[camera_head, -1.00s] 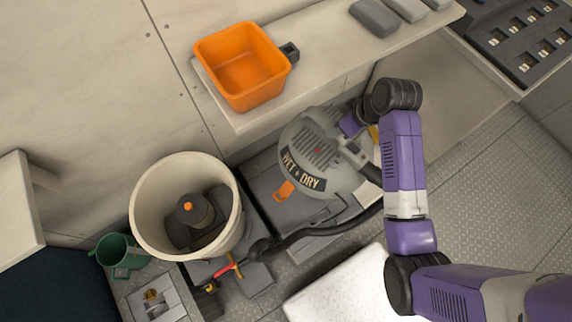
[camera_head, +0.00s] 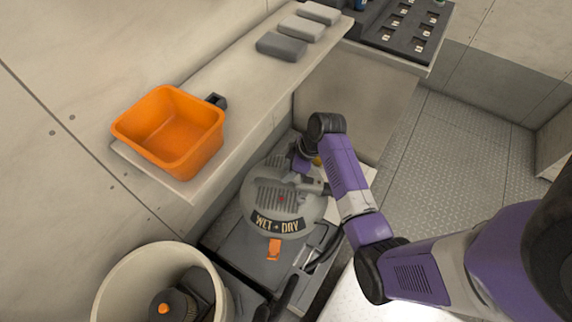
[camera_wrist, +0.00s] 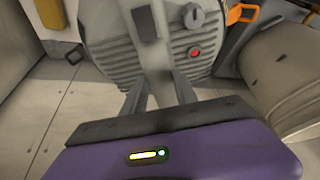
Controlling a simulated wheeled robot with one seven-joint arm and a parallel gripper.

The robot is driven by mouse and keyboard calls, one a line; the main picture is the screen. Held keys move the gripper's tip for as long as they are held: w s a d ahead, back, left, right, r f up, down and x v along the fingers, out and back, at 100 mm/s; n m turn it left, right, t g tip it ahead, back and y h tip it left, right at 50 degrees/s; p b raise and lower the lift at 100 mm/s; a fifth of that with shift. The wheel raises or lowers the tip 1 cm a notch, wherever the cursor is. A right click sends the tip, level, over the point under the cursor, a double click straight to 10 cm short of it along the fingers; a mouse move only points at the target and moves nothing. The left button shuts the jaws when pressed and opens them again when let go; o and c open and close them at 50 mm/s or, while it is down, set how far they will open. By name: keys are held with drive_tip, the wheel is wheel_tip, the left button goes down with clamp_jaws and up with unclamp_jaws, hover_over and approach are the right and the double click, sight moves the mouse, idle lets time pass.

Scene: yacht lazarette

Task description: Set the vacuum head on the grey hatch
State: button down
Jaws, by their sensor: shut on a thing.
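The vacuum head (camera_head: 268,196) is a round grey lid with ribbed vents, a red button and a "WET + DRY" label. It fills the top of the wrist view (camera_wrist: 115,60). My gripper (camera_head: 308,172) is shut on its raised grey handle, and the two fingers (camera_wrist: 160,92) show on either side in the wrist view. An orange latch (camera_head: 273,250) hangs from the head's near edge. The dark grey hatch (camera_head: 235,250) lies under the head, partly hidden by it. I cannot tell if the head touches the hatch.
A cream bucket (camera_head: 112,288) with a dark, orange-topped part inside stands at lower left. An orange bin (camera_head: 172,140) and several grey blocks (camera_head: 281,46) sit on the ledge above. A black hose (camera_head: 285,298) lies near the hatch. Textured floor (camera_head: 440,150) is clear at right.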

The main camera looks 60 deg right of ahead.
sight(302, 179)
wheel_tip(302, 179, down, 11)
drive_tip(key=shift+w+f+b, duration=0.1)
drive_tip(key=shift+f+b, duration=0.1)
drive_tip(key=shift+b, duration=0.7)
drive_tip(key=shift+f, duration=0.2)
drive_tip(key=c, duration=1)
unclamp_jaws()
drive_tip(key=shift+o, duration=0.2)
